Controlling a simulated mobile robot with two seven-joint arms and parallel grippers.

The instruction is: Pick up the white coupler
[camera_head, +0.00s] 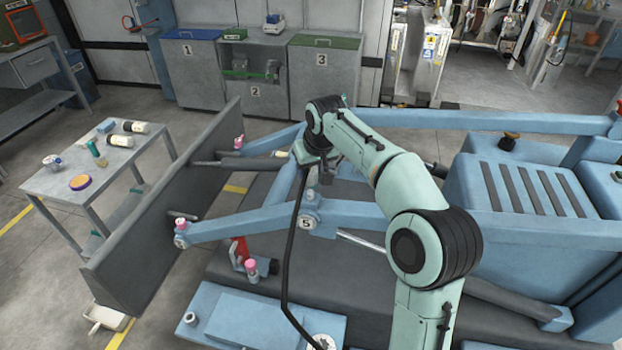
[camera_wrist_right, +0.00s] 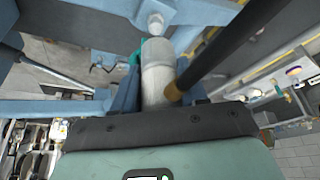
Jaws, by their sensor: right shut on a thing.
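The white coupler (camera_wrist_right: 158,68) is a pale grey-white cylinder in the middle of the right wrist view, directly in front of my right wrist. A black hose (camera_wrist_right: 232,45) with a brass-coloured end meets its side. My right gripper (camera_head: 312,165) is over the blue linkage, near the joint marked 5 (camera_head: 306,222), and is shut on the coupler. My left gripper is not in view.
The black hose (camera_head: 290,250) hangs from my right gripper to the blue machine's front. Pink-capped fittings (camera_head: 180,227) show on the machine. A grey table (camera_head: 60,180) with bottles stands left, numbered bins (camera_head: 322,85) behind.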

